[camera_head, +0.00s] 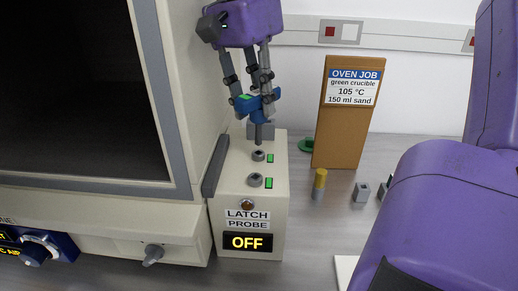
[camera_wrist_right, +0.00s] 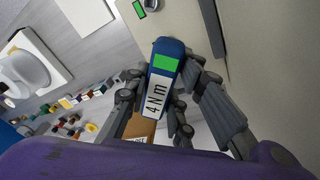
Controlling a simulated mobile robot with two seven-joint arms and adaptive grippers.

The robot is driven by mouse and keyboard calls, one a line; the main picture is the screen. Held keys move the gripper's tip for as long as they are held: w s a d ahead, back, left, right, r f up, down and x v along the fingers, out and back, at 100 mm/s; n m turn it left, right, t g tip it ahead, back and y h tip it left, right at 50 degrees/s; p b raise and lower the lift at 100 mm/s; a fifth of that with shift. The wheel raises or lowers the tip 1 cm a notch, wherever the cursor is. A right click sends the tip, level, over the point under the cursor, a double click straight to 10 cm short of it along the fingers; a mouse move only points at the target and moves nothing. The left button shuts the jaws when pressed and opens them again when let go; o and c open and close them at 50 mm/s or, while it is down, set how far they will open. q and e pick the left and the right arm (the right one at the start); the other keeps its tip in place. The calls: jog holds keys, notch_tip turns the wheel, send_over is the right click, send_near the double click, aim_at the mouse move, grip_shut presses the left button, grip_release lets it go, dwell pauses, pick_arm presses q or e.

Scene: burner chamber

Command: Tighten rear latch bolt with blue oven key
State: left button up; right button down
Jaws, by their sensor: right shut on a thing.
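The blue oven key (camera_head: 270,95) is upright in my right gripper (camera_head: 258,98), whose fingers are closed around its head. In the right wrist view the key (camera_wrist_right: 158,88) shows a green patch and a "4 Nm" label between the fingers. Its dark shank points down at the rear end of the cream latch box (camera_head: 235,212). My left gripper is not in view.
The "LATCH PROBE" display (camera_head: 248,242) reads OFF. The oven (camera_head: 175,95) stands close on the left. A brown "OVEN JOB" board (camera_head: 343,120) stands behind right. A yellow-topped cylinder (camera_head: 319,183) and small grey block (camera_head: 361,192) stand on the bench to the right.

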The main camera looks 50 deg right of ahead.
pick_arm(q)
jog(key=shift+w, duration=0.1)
pick_arm(e)
jog(key=shift+r, duration=0.1)
jog(key=shift+r+p, duration=0.5)
jog(key=shift+r, duration=1.45)
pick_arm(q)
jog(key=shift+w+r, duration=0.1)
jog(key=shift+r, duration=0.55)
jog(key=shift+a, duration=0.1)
pick_arm(e)
jog(key=n, duration=0.3)
jog(key=shift+w+a+n+t, duration=0.1)
jog(key=shift+n+t, duration=0.2)
jog(key=shift+n, duration=0.1)
jog(key=shift+n+h, duration=0.3)
jog(key=shift+n, duration=0.7)
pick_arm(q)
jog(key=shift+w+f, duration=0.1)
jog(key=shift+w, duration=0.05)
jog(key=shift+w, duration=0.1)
